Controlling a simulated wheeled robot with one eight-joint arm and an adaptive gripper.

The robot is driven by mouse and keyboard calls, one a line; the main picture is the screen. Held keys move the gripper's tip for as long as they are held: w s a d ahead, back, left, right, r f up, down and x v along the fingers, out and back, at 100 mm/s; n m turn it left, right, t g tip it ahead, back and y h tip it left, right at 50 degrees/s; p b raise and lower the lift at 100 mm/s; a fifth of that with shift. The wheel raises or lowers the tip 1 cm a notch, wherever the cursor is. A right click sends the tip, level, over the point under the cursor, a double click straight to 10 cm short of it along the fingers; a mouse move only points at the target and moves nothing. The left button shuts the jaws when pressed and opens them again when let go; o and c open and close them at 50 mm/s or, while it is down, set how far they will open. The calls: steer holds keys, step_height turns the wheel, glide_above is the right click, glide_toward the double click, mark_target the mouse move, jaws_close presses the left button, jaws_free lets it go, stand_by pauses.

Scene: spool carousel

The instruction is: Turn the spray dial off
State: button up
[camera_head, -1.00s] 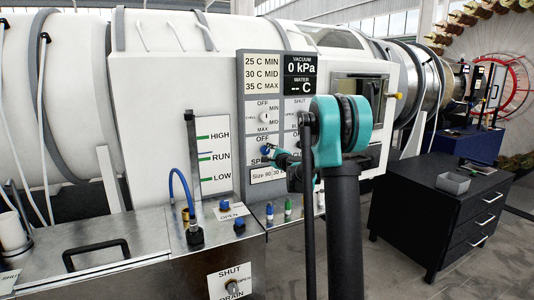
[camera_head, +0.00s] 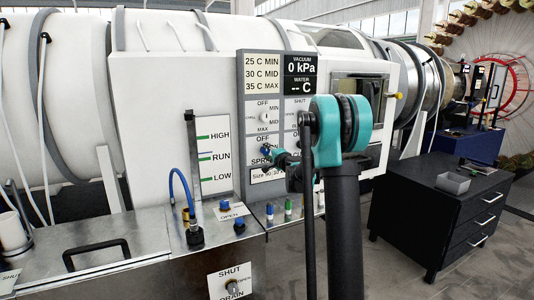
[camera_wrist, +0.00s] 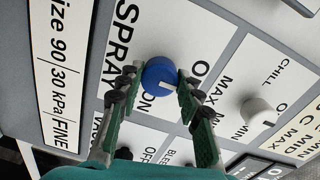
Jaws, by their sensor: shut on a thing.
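The spray dial is a round blue knob with a white pointer mark; it shows in the wrist view (camera_wrist: 160,73) and small in the head view (camera_head: 265,150). The label SPRAY (camera_wrist: 124,30) is beside it, and ON is printed near its lower side in the wrist view. Another label starting with O is at its right, partly hidden by a finger. My gripper (camera_wrist: 158,77) has its two dark, green-sided fingers on opposite sides of the knob, shut on it. The white mark points toward the right finger in the wrist view.
The panel display (camera_head: 299,75) reads 0 kPa.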

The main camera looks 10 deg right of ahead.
stand_by(0.3)
steer(key=o, duration=1.2)
steer(key=shift+c, duration=0.2)
steer(key=v, duration=1.2)
